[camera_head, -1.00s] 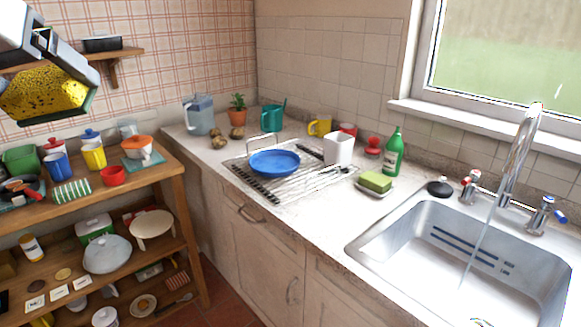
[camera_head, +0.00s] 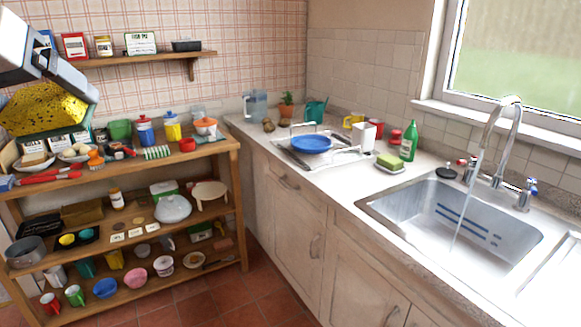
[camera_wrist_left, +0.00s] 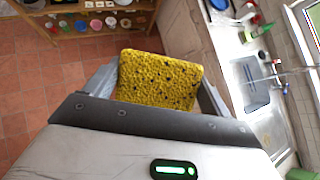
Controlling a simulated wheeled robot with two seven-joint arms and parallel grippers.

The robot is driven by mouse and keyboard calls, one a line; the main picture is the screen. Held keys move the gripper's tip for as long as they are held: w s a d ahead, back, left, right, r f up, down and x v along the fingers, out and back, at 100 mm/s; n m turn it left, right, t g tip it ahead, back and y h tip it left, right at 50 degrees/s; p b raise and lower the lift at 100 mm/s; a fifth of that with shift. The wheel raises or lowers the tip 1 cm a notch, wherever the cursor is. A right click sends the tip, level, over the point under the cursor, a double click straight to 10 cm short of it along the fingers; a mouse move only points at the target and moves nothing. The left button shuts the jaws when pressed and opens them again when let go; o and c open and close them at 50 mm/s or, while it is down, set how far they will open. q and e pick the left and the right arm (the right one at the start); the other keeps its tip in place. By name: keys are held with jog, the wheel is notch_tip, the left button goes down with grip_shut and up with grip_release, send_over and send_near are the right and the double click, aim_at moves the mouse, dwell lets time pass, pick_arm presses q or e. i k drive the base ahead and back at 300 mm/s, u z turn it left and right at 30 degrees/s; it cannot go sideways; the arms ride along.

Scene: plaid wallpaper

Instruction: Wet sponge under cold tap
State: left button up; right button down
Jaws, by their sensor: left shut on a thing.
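A yellow, speckled sponge (camera_head: 42,108) with a dark green side is held up at the left of the head view. My left gripper (camera_head: 64,84) is shut on it. In the wrist view the sponge (camera_wrist_left: 157,80) sits between the fingers, well apart from the sink (camera_wrist_left: 250,90). The chrome tap (camera_head: 512,130) arches over the steel sink (camera_head: 400,212). A thin stream of water (camera_head: 463,205) falls from its spout into the basin. The blue-marked tap handle (camera_head: 527,192) is right of the spout and the red-marked one (camera_head: 468,168) left. My right gripper is out of view.
A second, green-and-yellow sponge (camera_head: 390,160) lies on a dish by a green bottle (camera_head: 409,140). A drying rack holds a blue plate (camera_head: 311,143). Wooden shelving (camera_head: 215,157) full of kitchenware stands at the left. The tiled floor (camera_head: 260,300) in front of the cupboards looks clear.

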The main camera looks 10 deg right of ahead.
aim_at(531, 183)
jog(key=k, duration=0.45)
jog(key=z, duration=0.85)
